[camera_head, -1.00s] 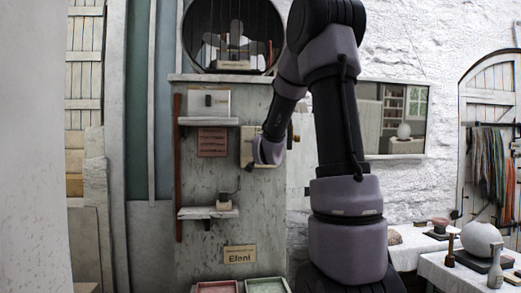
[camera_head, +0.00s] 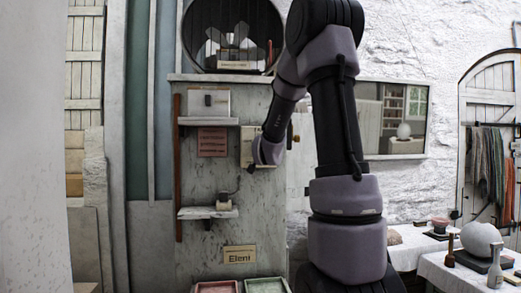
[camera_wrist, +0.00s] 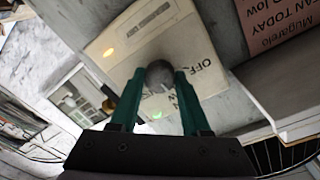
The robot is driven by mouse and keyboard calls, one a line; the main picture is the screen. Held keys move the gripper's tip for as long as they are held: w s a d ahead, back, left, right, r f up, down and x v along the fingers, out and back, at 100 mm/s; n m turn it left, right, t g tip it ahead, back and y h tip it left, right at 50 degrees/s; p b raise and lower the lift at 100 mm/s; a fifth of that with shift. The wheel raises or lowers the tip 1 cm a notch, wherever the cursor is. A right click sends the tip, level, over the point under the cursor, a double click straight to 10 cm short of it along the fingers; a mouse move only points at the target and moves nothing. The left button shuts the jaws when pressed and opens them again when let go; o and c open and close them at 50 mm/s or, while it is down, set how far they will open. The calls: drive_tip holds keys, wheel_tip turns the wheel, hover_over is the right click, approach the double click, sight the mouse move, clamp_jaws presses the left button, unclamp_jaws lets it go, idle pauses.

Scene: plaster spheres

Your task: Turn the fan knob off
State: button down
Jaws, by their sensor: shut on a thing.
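The fan knob (camera_wrist: 160,74) is a round grey knob on a cream panel (camera_wrist: 125,72). "OFF" is printed just right of it in the wrist view, and other lettering is partly hidden by a finger. My gripper (camera_wrist: 159,79) has its two green fingers shut on the knob, one on each side. An orange light (camera_wrist: 108,52) and a green light glow on the panel. In the head view the panel (camera_head: 245,146) shows beside my wrist, which hides the knob and fingertips. The fan (camera_head: 234,38) sits in a round housing above.
A pink sign (camera_head: 212,142) hangs left of the panel, also seen in the wrist view (camera_wrist: 280,30). An upper shelf (camera_head: 208,121) and lower shelf (camera_head: 207,213) jut from the wall. Trays (camera_head: 215,287) lie below. White-clothed tables stand at right.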

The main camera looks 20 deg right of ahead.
drive_tip(key=n, duration=1.1)
drive_tip(key=shift+f+t, duration=0.1)
drive_tip(key=shift+t, duration=0.2)
idle(0.3)
drive_tip(key=shift+c, duration=1.8)
unclamp_jaws()
drive_tip(key=shift+s, duration=0.1)
drive_tip(key=v, duration=1)
drive_tip(key=shift+s, duration=0.35)
